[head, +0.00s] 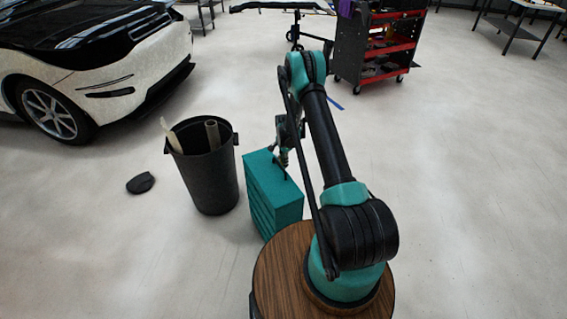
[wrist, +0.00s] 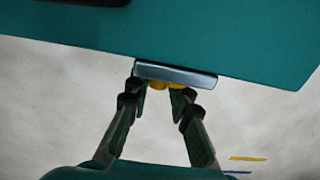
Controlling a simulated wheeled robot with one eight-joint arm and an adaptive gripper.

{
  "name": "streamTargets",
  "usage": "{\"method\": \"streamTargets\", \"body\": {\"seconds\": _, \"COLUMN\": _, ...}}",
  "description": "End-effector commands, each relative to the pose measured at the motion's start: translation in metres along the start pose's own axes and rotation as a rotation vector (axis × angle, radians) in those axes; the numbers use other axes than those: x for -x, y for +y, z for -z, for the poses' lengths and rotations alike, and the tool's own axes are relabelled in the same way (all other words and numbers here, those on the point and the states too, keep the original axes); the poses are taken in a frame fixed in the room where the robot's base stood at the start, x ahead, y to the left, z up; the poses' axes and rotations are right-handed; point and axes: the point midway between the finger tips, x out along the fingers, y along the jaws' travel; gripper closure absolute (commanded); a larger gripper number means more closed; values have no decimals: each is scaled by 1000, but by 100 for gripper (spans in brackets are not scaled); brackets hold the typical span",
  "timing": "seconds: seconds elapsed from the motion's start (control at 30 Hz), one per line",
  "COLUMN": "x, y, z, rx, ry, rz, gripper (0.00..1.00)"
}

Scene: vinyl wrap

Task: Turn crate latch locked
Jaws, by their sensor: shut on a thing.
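The teal crate (head: 278,208) stands on the floor between the bin and my arm. Its teal surface (wrist: 230,40) fills the top of the wrist view. The latch shows there as a grey metal plate (wrist: 190,75) at the crate's edge, with yellow parts (wrist: 157,85) just below it. My gripper (wrist: 158,93) is shut on the latch, its fingertips at either side of the yellow part. In the head view my gripper (head: 283,160) is over the crate's top, and the latch cannot be made out. The fingers partly hide the yellow parts, so the latch's exact angle is unclear.
A dark bin (head: 208,175) with rolls in it stands close left of the crate. A black lid (head: 140,183) lies on the floor. A white car (head: 100,85) is at the upper left, and a red and black tool cart (head: 378,50) stands behind. Floor at the right is clear.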

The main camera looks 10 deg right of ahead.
Motion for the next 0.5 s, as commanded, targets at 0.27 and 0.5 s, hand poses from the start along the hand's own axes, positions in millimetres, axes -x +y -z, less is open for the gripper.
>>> {"method": "streamTargets", "body": {"seconds": 0.27, "x": 0, "y": 5, "z": 0, "rx": -1, "ry": 0, "rz": 173, "gripper": 100}}
{"method": "streamTargets", "body": {"seconds": 0.5, "x": 0, "y": 4, "z": 0, "rx": -1, "ry": 1, "rz": 192, "gripper": 100}}
